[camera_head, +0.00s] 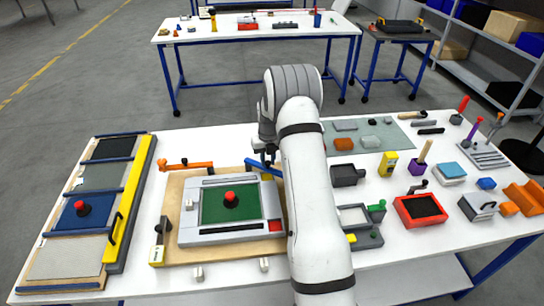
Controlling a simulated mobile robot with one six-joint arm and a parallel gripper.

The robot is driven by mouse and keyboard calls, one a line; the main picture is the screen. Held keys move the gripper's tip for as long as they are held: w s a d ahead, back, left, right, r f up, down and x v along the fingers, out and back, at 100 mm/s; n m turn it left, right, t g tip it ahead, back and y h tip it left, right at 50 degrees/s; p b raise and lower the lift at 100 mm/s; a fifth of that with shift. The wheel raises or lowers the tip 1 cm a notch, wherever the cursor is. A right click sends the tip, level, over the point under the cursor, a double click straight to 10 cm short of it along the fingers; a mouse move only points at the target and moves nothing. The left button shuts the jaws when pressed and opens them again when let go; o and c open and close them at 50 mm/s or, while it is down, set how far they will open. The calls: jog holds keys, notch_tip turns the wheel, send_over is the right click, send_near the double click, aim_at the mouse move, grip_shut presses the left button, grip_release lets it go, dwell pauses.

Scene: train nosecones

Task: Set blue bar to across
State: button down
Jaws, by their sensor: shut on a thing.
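The blue bar (256,166) is at the top right of a tan board (168,217) on the near white table. It slants, with its left end higher in the picture than its right. My gripper (267,160) is over the bar from behind, shut on it; my arm hides part of this spot. A grey frame (205,238) with a green panel (213,208) and red knob (230,197) lies on the board.
An orange bar (190,165) is at the board's top left, a yellow one (157,243) at its lower left. A panel rack (130,205) stands at left. Several tools and boxes, including a red box (405,215), crowd the right. A second table (225,29) stands behind.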

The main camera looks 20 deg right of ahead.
aim_at(269, 162)
jog(key=shift+s+d+f, duration=0.1)
jog(key=shift+s, duration=0.05)
jog(key=c, duration=1.3)
grip_release()
jog(key=shift+o, duration=0.5)
jog(key=shift+r+b, duration=0.75)
jog(key=shift+r, duration=3.25)
jog(key=shift+c, duration=0.2)
